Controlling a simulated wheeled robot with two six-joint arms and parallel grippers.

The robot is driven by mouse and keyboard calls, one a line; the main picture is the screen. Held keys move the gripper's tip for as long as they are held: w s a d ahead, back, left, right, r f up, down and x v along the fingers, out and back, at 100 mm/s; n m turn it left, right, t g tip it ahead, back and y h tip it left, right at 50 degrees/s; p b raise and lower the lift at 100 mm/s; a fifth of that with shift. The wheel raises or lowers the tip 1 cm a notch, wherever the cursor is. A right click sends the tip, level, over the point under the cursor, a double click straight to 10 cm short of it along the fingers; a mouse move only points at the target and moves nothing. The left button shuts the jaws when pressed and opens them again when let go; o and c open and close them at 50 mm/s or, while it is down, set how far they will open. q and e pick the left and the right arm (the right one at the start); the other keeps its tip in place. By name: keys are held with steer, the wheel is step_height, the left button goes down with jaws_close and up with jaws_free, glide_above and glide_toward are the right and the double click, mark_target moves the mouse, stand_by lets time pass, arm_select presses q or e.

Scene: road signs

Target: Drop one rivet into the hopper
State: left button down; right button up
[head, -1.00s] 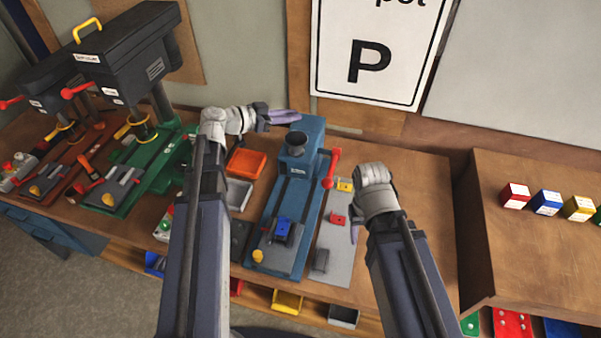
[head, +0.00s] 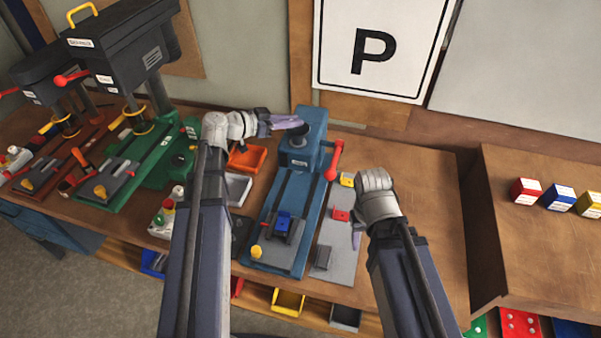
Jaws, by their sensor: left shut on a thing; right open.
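The hopper (head: 299,131) is a dark round cup on top of the blue riveting machine (head: 314,150) in the middle of the bench. My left gripper (head: 298,122) comes in from the left, with its purple fingertips at the hopper's upper rim. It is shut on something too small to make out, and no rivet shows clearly. My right gripper (head: 355,240) is open and empty, low over the grey plate to the right of the machine.
An orange tray (head: 247,159) and a grey tray (head: 239,189) sit left of the machine, partly behind my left arm. Green and red-brown drill presses stand at the left. The bench's right part (head: 430,200) is clear.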

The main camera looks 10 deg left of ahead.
arm_select(q)
steer(key=c, duration=0.8)
jaws_free()
steer(key=shift+o, duration=0.2)
steer(key=p+v, duration=0.2)
steer(key=v, duration=0.5)
steer(key=shift+s+a, duration=0.25)
steer(key=shift+a, duration=0.05)
steer(key=shift+r, duration=0.1)
